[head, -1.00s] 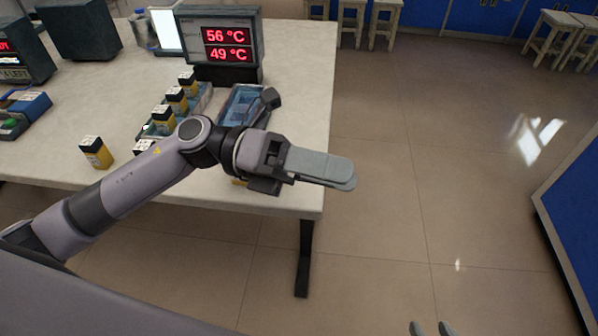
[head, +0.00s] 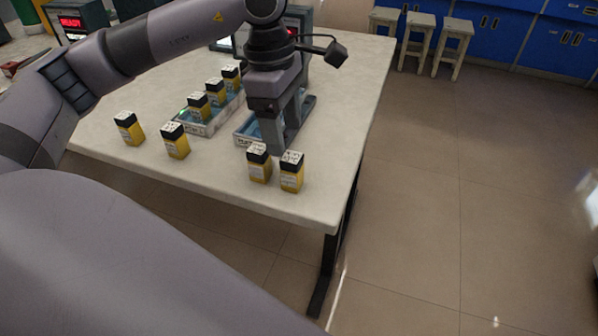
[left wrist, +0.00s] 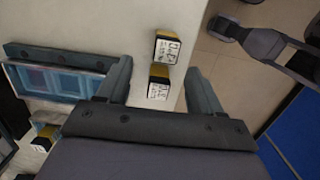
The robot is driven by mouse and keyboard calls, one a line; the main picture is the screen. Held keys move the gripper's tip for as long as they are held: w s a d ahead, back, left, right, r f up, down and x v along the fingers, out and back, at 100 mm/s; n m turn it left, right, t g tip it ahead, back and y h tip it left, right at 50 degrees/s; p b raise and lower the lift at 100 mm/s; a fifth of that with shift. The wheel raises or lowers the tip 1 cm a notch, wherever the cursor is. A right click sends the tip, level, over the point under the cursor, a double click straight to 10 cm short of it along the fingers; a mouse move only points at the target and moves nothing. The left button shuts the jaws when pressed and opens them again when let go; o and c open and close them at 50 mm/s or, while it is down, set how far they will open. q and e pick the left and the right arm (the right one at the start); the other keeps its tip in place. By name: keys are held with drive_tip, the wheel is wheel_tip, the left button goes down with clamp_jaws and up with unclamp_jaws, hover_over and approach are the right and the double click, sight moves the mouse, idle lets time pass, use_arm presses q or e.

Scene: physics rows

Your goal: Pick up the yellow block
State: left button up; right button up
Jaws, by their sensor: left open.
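Several yellow blocks with black upper parts and white labelled tops stand on the table. Two stand close together near the front edge, a left one (head: 259,165) and a right one (head: 291,174). My left gripper (head: 284,143) points down just behind this pair, open and empty. In the left wrist view the pair shows as an upper block (left wrist: 167,47) and a lower block (left wrist: 158,84), lying across the gap between the spread fingers (left wrist: 162,82). I cannot tell the exact height above them. Part of my right arm seems to show at the wrist view's upper right; its jaws are unclear.
Two more blocks stand to the left, one (head: 129,128) and another (head: 175,141). A tray (head: 204,127) holds several blocks. A blue-lined tray (head: 243,137) lies partly behind my gripper. The table's (head: 335,150) right part is clear; stools (head: 418,42) stand beyond.

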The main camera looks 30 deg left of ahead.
sight(291, 157)
use_arm(q)
drive_tip(key=f, duration=0.1)
drive_tip(key=d+f, duration=0.1)
drive_tip(key=f, duration=0.2)
drive_tip(key=shift+s+d+f, duration=0.2)
drive_tip(key=shift+d+f, duration=0.1)
drive_tip(key=shift+f, duration=0.65)
drive_tip(key=c, duration=1.1)
